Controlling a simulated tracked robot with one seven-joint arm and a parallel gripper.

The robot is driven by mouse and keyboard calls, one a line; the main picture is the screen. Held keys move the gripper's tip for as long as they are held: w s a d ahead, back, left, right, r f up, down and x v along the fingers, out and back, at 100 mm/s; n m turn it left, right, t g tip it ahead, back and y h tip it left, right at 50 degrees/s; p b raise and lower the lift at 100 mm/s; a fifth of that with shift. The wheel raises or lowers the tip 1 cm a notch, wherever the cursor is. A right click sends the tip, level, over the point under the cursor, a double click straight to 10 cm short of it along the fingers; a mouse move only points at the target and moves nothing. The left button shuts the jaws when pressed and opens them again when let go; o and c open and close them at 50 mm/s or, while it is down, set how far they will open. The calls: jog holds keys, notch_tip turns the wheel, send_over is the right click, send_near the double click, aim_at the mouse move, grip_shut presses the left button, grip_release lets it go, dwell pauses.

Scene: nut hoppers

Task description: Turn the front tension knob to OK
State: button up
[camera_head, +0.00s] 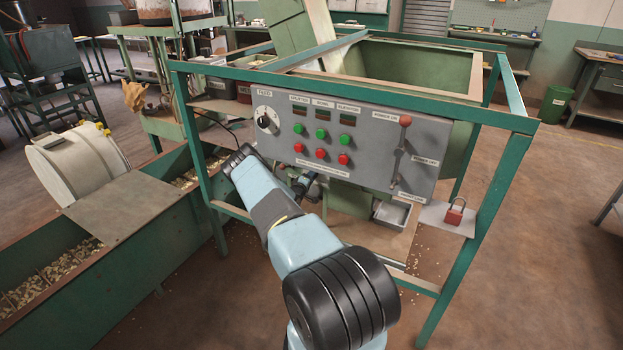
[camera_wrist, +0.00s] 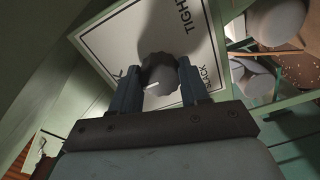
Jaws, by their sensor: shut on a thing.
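A grey tension knob (camera_wrist: 160,74) sits on a white label plate (camera_wrist: 115,45) in the wrist view. A short white pointer mark on its face points left in the picture. I cannot make out an OK mark; the fingers and knob cover part of the plate. My gripper (camera_wrist: 156,85) is shut on the knob, one finger on each side. In the head view my arm blocks a clear sight of the knob.
The grey control panel (camera_head: 370,165) with its buttons and feed dial (camera_head: 266,120) stands above my wrist. Green frame posts (camera_head: 463,245) stand around the machine. A red padlock (camera_head: 455,212) rests on a side plate, and a green trough (camera_head: 130,260) runs at left.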

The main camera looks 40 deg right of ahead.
jog(key=shift+f, duration=0.1)
jog(key=o, duration=1.1)
jog(key=shift+c, duration=0.2)
jog(key=shift+a, duration=0.1)
jog(key=v, duration=1.3)
jog(key=shift+a, duration=0.3)
jog(key=shift+s+f, duration=0.15)
